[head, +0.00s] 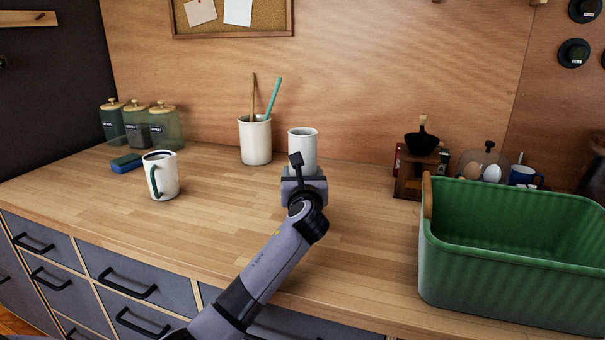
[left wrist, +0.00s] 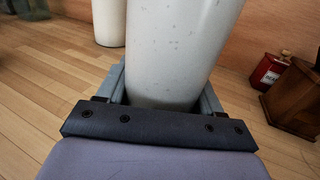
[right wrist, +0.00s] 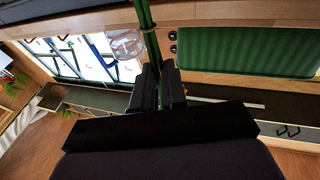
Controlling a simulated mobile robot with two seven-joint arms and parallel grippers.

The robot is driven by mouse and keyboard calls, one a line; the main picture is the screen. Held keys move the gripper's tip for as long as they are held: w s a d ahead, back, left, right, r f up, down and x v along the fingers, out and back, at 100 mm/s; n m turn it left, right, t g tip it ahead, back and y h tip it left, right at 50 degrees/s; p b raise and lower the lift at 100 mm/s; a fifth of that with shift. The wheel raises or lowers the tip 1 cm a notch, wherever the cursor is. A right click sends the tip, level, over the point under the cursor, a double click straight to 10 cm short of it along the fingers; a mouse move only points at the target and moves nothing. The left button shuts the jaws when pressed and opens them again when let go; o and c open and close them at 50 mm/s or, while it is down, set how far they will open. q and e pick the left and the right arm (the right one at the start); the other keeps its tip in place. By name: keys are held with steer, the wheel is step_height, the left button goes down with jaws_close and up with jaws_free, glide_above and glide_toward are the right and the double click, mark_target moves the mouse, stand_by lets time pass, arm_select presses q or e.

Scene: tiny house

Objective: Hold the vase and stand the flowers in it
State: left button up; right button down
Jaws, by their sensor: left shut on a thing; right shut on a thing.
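The vase (head: 303,147) is a pale speckled cylinder with an open top. It is upright near the back of the wooden counter. My left gripper (head: 303,184) is shut on its lower part. The left wrist view shows the vase (left wrist: 180,45) between the fingers, its base hidden by the gripper. My right gripper (right wrist: 158,82) is out of the head view. In the right wrist view it is shut on green stems of the flowers (right wrist: 149,40). The blooms are not visible. The flowers are not in the head view.
A utensil crock (head: 255,142) stands left of the vase, and a white mug (head: 163,178) farther left. A coffee grinder (head: 412,180) and a large green crate (head: 510,290) are to the right. The counter (head: 365,240) between the vase and the crate is clear.

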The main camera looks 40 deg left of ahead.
arm_select(q)
steer(key=shift+f, duration=0.5)
stand_by(0.8)
steer(key=o, duration=1.3)
steer(key=shift+o, duration=0.2)
steer(key=shift+f, duration=0.1)
steer(key=shift+c, duration=0.3)
steer(key=c, duration=1.3)
steer(key=o, duration=1.4)
steer(key=shift+c, duration=0.2)
